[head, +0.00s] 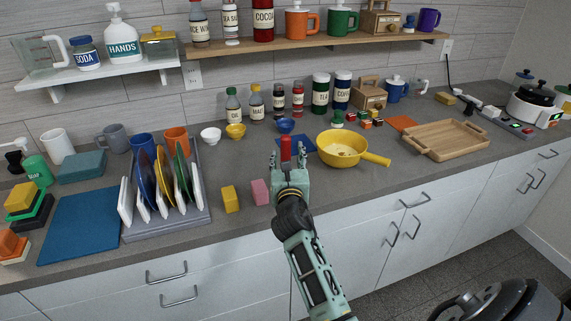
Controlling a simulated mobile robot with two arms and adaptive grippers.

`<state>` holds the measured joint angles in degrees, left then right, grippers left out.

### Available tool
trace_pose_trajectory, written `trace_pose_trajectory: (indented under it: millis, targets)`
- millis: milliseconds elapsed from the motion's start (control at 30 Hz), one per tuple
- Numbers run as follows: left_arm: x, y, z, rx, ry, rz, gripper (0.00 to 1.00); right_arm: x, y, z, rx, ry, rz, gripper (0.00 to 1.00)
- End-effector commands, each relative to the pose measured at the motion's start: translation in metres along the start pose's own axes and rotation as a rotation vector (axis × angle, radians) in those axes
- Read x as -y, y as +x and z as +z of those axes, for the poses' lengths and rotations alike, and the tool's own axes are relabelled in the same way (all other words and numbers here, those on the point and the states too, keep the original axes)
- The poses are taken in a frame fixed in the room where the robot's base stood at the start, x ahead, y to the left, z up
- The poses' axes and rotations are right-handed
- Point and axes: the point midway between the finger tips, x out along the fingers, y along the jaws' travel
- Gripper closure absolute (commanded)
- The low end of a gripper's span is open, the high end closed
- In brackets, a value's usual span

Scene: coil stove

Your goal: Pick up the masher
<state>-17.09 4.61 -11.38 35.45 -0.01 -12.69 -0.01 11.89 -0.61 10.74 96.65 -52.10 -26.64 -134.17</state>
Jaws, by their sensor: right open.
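A red upright handle (286,148), which looks like the masher's, stands on the grey counter just beyond my right gripper. My right gripper (287,160) is open, with one finger on each side of the red handle in the picture. I cannot tell whether the fingers touch it or how deep between them it is. The lower part of the masher is hidden behind my gripper. My left gripper is not in view.
Yellow (230,199) and pink (260,192) blocks lie to the left, near a plate rack (195,217). A wooden shelf (310,42) hangs above.

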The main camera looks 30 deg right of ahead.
Motion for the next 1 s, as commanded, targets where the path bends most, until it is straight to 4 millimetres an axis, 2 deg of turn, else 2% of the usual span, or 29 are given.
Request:
trace_pose_trajectory:
  millis: [33, 100, 233, 400, 533, 633, 1000]
  targets:
    - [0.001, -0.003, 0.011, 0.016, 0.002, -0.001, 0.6, -0.001, 0.006, 0.003, 0.0, 0.003, 0.0, 0.54]
    - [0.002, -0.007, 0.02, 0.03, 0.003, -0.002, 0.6, -0.002, 0.016, 0.005, -0.001, 0.004, 0.0, 0.54]
    - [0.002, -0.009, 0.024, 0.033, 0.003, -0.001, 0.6, -0.003, 0.035, 0.006, -0.001, 0.003, 0.0, 0.54]
    - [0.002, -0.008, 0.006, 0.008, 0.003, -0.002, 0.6, -0.004, 0.048, 0.005, -0.001, 0.002, 0.003, 0.54]
    - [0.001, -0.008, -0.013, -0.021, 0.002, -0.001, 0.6, -0.004, 0.049, 0.004, -0.001, 0.001, 0.003, 0.54]
    - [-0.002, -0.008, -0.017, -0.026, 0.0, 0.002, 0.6, -0.004, 0.048, 0.004, -0.001, 0.001, 0.003, 0.54]
    - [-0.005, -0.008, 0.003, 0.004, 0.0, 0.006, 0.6, -0.004, 0.048, 0.004, -0.001, 0.002, 0.003, 0.86]
